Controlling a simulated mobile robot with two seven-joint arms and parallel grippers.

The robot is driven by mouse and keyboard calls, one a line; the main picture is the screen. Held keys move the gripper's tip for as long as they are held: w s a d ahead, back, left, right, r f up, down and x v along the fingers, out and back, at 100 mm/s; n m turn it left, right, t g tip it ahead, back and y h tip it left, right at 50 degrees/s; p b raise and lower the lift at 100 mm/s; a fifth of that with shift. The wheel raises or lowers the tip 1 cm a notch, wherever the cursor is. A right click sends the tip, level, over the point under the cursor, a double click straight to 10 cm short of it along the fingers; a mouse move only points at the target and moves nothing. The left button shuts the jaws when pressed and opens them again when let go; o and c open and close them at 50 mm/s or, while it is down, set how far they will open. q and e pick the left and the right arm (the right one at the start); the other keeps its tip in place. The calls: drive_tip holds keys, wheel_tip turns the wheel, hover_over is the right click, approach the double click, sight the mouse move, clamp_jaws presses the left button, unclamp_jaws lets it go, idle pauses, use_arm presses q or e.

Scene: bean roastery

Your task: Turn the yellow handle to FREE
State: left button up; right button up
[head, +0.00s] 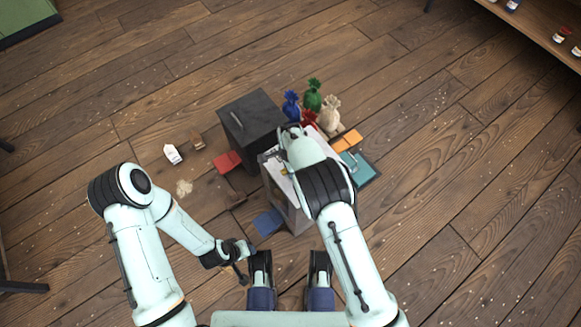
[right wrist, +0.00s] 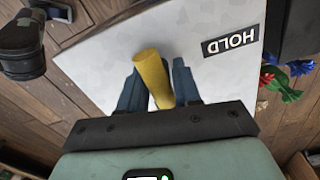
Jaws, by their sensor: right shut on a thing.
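The yellow handle (right wrist: 152,78) stands out from a pale speckled panel (right wrist: 205,35) in the right wrist view. My right gripper (right wrist: 158,82) is shut on it, with a dark blue finger on each side. A black label reading HOLD (right wrist: 231,39) is on the panel to the right of the handle. In the head view only a bit of yellow (head: 284,171) shows beside my right wrist. My left gripper (head: 241,268) hangs low, away from the panel; its jaws are unclear.
A dark box (head: 249,121) stands behind and left of the panel. Blue, green, red and cream sacks (head: 313,97) stand behind it. A teal tray (head: 361,172) and orange cards (head: 346,140) lie to the right. The wooden floor at far left and right is mostly clear.

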drive_tip(key=shift+a, duration=0.1)
idle(0.4)
drive_tip(key=o, duration=1)
drive_tip(key=shift+r, duration=0.1)
use_arm(q)
drive_tip(key=shift+g+h, duration=0.4)
drive_tip(key=shift+g, duration=0.4)
drive_tip(key=s+r+p, duration=0.1)
drive_tip(key=s+d+r+p, duration=0.1)
drive_tip(key=s, duration=0.1)
drive_tip(key=s+d+r, duration=0.1)
drive_tip(key=shift+s+r+p, duration=0.2)
drive_tip(key=shift+p, duration=0.2)
use_arm(e)
wheel_tip(320, 180, up, 13)
drive_tip(key=shift+r, duration=0.15)
